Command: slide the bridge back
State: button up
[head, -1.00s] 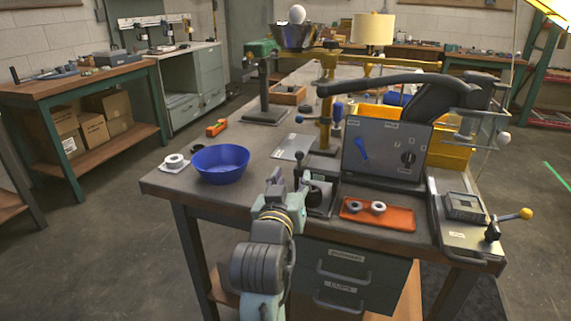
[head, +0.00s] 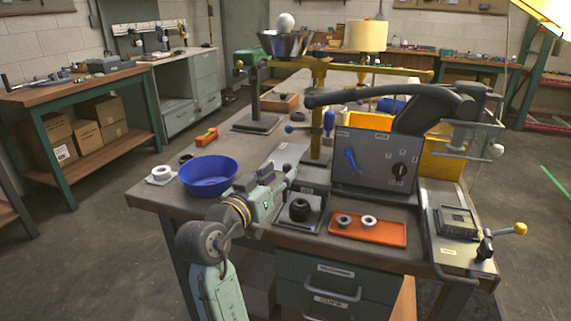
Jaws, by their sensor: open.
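The yellow overhead beam (head: 385,68), which looks like the bridge, spans the back of the bench on a yellow post (head: 316,110). A small blue ball knob (head: 289,129) sticks out to the left of the post. My gripper (head: 262,177) is open and apparently empty, low over the bench in front of the post, right of the blue bowl (head: 208,176). It is well short of the beam and apart from the knob. My wrist hides part of the bench front. The fingertips are small and hard to make out.
A grey control box (head: 374,162) with a thick black arm (head: 375,92) stands right of the post. An orange tray (head: 368,229) with two rings lies in front. A metal bowl with a white ball (head: 285,22) is behind.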

aim_at(284, 170)
jog(key=shift+p+x, duration=0.35)
jog(key=shift+x, duration=1.9)
grip_shut()
